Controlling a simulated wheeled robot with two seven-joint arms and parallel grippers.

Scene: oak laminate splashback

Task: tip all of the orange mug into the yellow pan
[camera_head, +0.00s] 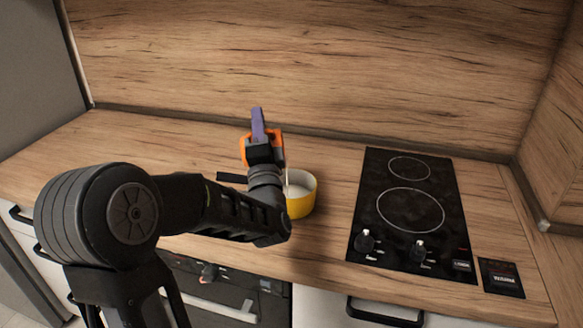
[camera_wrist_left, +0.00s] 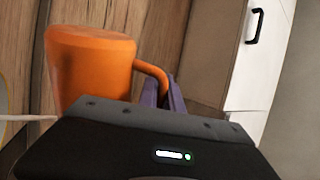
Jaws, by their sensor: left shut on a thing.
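The orange mug (camera_head: 246,152) is held tilted above the counter, mostly behind my gripper; it also shows in the left wrist view (camera_wrist_left: 90,68). My left gripper (camera_head: 258,124) is shut on the mug, with its purple fingers (camera_wrist_left: 166,95) at the mug's handle. A thin pale stream runs down from the mug's right side into the yellow pan (camera_head: 302,207). The pan stands on the counter just below and right of the gripper, with white contents inside. Its dark handle points left, partly behind my arm. The mug's inside is hidden. My right gripper is not in view.
A black two-ring hob (camera_head: 405,215) lies right of the pan, with two knobs at its front. A small dark panel (camera_head: 500,278) lies right of it. The wooden splashback (camera_head: 330,65) rises behind. The counter (camera_head: 130,145) is clear at the left.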

